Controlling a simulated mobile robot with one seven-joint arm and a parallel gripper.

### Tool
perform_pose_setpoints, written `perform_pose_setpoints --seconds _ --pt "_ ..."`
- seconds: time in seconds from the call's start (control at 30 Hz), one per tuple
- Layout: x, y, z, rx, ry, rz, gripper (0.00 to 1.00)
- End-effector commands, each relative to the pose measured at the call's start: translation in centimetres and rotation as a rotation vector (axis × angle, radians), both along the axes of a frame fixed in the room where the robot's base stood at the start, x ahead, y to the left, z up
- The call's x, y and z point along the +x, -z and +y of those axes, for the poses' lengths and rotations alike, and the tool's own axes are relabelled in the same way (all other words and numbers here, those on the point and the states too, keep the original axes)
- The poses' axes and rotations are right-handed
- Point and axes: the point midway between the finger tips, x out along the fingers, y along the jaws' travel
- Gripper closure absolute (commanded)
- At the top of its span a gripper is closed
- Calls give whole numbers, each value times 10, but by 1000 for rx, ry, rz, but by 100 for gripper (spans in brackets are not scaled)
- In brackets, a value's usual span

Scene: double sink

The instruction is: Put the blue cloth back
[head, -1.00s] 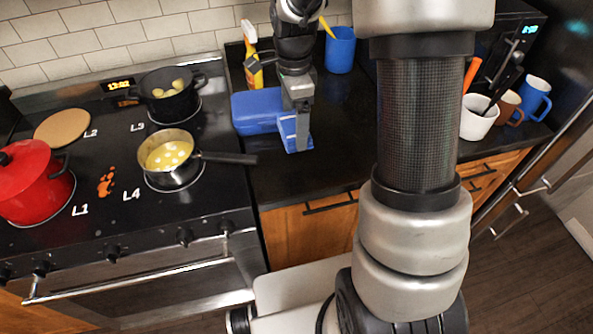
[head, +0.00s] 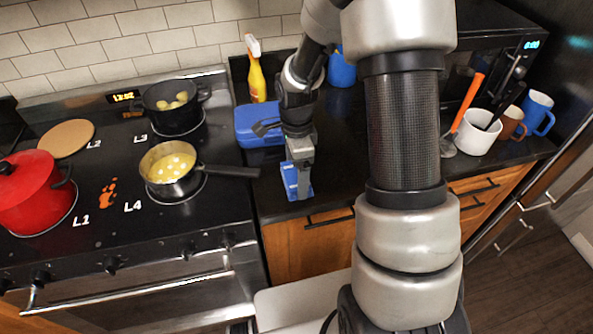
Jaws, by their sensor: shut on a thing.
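My gripper (head: 303,183) points down over the dark counter near its front edge, right of the stove. It is shut on the blue cloth (head: 290,180), which shows as a small blue patch around the fingers. The fingers hide part of the cloth. I cannot tell whether the cloth touches the counter.
A blue box (head: 257,124) sits just behind my gripper, with a yellow spray bottle (head: 256,78) behind it. A saucepan (head: 170,170) on the stove (head: 125,225) points its handle toward my gripper. A white mug (head: 478,132) stands at the right.

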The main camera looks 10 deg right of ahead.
Motion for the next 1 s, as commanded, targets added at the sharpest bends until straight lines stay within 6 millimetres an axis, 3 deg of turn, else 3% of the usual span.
perform_pose_setpoints --seconds 0.23,0.27,0.33,0.67,1.0 --pt "0 4 0 -1 0 -1 36" --pt "0 3 0 -1 0 -1 11" --pt "0 2 0 0 0 -1 0" --pt "1 -5 0 0 0 -2 0" --pt "2 -72 0 -1 1 -7 0"
